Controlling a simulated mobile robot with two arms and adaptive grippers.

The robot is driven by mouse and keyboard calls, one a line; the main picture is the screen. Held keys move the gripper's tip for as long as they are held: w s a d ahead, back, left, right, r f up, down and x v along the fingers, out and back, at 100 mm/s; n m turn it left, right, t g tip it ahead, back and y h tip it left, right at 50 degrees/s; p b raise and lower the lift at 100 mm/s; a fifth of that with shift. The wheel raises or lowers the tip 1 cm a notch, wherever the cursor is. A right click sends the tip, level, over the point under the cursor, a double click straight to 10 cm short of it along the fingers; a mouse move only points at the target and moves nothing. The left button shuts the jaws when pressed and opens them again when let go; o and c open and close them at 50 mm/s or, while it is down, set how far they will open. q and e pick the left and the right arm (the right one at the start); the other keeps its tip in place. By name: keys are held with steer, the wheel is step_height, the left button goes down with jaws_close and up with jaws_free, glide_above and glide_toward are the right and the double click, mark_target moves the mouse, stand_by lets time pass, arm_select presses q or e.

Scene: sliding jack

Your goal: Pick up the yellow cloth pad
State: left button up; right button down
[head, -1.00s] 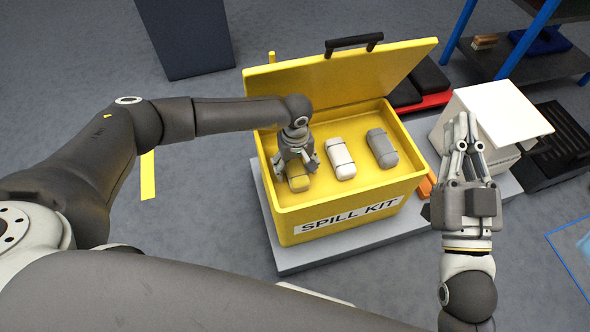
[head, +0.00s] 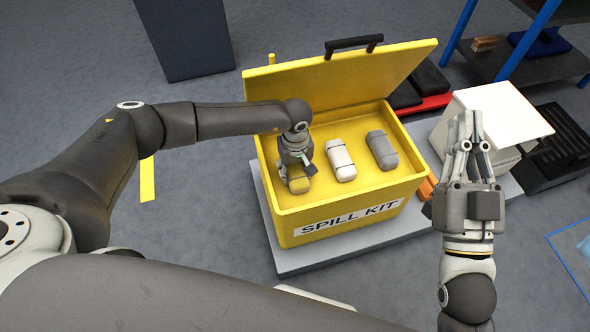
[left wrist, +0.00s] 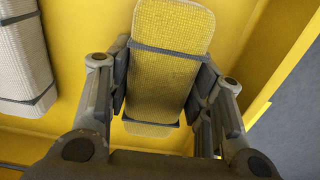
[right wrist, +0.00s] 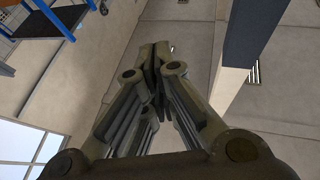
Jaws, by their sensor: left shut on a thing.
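The yellow cloth pad (head: 299,185) lies in the left part of the open yellow spill kit box (head: 345,217). In the left wrist view the yellow pad (left wrist: 168,62) has a woven surface and dark straps. My left gripper (head: 297,174) reaches down into the box. In the left wrist view its fingers (left wrist: 165,85) press on both sides of the pad. My right gripper (head: 466,120) is in the air to the right of the box, with its fingers together and nothing between them; they also meet in the right wrist view (right wrist: 155,55).
A white pad (head: 340,160) and a grey pad (head: 382,150) lie in the box to the right. The raised lid (head: 340,76) stands behind. A white box (head: 492,125) is on the right. The box stands on a grey platform (head: 300,267).

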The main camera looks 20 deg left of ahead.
mark_target(296, 168)
arm_select(q)
steer(key=shift+r, duration=0.1)
